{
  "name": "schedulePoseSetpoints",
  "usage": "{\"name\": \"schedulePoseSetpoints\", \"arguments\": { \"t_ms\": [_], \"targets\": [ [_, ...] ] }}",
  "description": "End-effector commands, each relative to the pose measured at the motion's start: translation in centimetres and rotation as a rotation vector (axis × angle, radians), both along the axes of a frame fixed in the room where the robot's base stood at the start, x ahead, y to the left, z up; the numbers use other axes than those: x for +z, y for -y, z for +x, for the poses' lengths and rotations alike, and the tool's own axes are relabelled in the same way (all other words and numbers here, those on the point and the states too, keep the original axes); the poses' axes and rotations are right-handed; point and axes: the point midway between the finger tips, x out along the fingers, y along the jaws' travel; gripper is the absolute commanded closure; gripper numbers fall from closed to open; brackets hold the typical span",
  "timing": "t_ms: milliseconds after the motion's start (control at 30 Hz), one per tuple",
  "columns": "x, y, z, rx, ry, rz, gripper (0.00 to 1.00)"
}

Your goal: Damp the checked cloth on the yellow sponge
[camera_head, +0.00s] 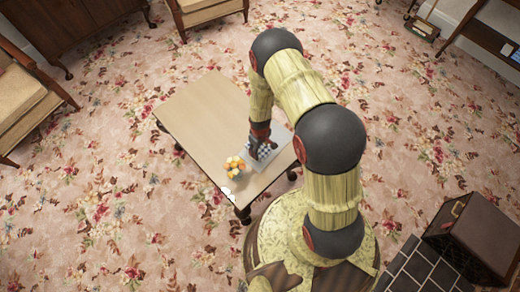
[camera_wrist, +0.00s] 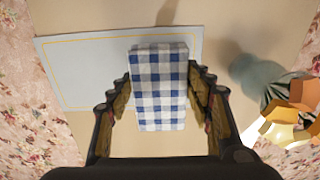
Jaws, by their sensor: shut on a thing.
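The blue-and-white checked cloth (camera_wrist: 160,90) is a folded block between the fingers of my gripper (camera_wrist: 160,108). My gripper is shut on it, with a finger on each side. In the head view the cloth (camera_head: 262,151) shows just under my gripper (camera_head: 261,143), over the table. I cannot tell whether it touches the surface below. I cannot make out the yellow sponge in either view.
A pale mat with a thin yellow border (camera_wrist: 80,75) lies on the wooden table (camera_head: 200,110). A vase with orange and yellow flowers (camera_head: 235,167) stands close by, right of my gripper in the wrist view (camera_wrist: 290,122). The table's far left half is clear.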

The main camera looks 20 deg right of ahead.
Motion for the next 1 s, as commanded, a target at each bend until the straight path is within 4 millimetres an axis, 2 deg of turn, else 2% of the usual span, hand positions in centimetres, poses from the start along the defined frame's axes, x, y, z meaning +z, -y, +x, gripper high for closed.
{"name": "schedulePoseSetpoints", "arguments": {
  "t_ms": [1000],
  "targets": [
    [-0.81,0.0,0.0,0.0,0.0,0.0,0.7]
  ]
}}
